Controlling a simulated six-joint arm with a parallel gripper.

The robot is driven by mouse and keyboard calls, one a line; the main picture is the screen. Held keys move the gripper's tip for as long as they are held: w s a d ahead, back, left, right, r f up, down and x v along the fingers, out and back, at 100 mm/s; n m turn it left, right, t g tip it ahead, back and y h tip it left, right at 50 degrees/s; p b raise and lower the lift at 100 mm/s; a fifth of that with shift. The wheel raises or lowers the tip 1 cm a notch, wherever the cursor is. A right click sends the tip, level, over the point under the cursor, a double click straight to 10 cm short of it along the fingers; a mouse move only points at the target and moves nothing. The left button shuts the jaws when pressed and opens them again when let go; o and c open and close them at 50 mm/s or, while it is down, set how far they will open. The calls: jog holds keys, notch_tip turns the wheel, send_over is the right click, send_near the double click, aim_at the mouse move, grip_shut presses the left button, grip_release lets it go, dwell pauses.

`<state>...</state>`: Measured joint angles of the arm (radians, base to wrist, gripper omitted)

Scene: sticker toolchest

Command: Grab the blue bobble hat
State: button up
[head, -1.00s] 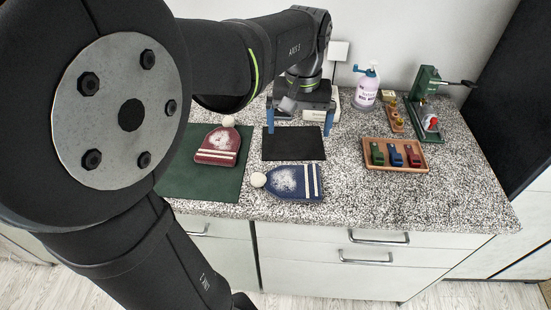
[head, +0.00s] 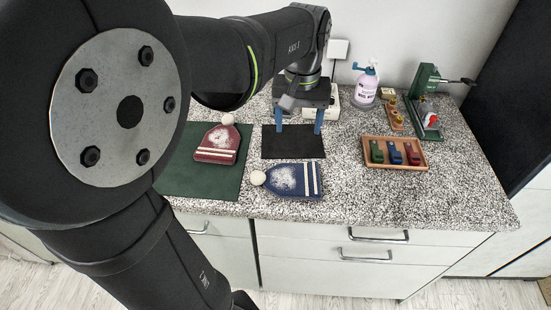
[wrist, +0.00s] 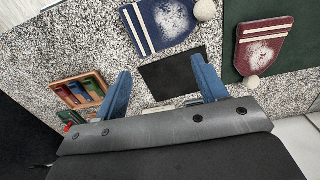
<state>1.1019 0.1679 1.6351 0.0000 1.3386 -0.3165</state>
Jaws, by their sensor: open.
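The blue bobble hat (head: 291,179) lies flat on the speckled counter, its white bobble to the left and white stripes to the right. It also shows at the top of the wrist view (wrist: 165,22). My gripper (head: 298,130) is open and empty, over the black mat (head: 293,147) behind the hat. In the wrist view its blue fingers (wrist: 160,80) are spread wide, apart from the hat. A red bobble hat (head: 218,143) lies to the left, on the green mat (head: 200,184).
A wooden tray (head: 396,165) with green, blue and red pieces sits to the right. Behind it stand a pump bottle (head: 366,88), a small wooden stand (head: 393,113) and a green tool (head: 425,100).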

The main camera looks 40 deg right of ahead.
jog(key=n+t+h, duration=0.1)
jog(key=n+h, duration=0.1)
jog(key=h, duration=0.1)
send_near(257, 174)
jog(key=shift+x, duration=4.8)
jog(key=shift+a, duration=0.1)
jog(key=c, duration=1)
jog(key=shift+c, duration=0.2)
